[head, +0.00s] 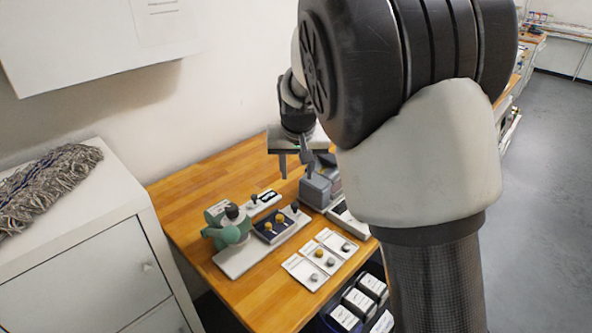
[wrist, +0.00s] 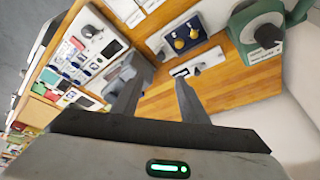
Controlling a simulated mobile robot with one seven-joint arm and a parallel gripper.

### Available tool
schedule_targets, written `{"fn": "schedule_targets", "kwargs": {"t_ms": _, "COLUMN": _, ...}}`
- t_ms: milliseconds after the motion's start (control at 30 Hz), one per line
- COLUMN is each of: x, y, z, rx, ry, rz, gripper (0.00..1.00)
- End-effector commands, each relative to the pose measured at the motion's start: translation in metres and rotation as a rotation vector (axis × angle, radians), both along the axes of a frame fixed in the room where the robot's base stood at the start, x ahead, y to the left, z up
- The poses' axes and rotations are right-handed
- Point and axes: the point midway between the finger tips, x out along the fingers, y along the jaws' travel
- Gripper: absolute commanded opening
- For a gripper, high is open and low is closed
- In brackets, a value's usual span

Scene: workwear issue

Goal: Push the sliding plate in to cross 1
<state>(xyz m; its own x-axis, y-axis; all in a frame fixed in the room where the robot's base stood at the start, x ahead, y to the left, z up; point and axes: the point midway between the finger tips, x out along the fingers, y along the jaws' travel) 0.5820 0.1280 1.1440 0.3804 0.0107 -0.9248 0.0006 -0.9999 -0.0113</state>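My gripper (head: 295,168) is over the back of the wooden table, its two fingers apart with nothing between them; the wrist view also shows the open fingers (wrist: 160,82). A small white plate with a dark knob and a black window (head: 263,202) lies behind the dark blue panel; it seems to be the white piece with a knob in the wrist view (wrist: 197,67). I cannot tell for sure that this is the sliding plate. Cross 1 cannot be made out. My gripper is above the table and apart from the plate.
A green device (head: 226,234) with a black knob stands left on a pale board. The dark blue panel (head: 275,228) holds yellow knobs. White cards (head: 303,271) with round pieces lie in front. A grey box (head: 318,188) stands right of the plate. Bare wood (head: 185,190) shows back left.

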Motion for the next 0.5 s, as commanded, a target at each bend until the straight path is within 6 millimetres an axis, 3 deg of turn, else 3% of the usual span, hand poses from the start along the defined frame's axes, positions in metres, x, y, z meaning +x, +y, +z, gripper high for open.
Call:
{"fn": "schedule_targets", "kwargs": {"t_ms": 267, "x": 0.014, "y": 0.005, "z": -0.026, "rx": -0.013, "ry": -0.001, "rz": 0.002, "gripper": 0.40}}
{"fn": "schedule_targets", "kwargs": {"t_ms": 500, "x": 0.033, "y": 0.004, "z": -0.073, "rx": -0.014, "ry": 0.002, "rz": 0.001, "gripper": 0.40}}
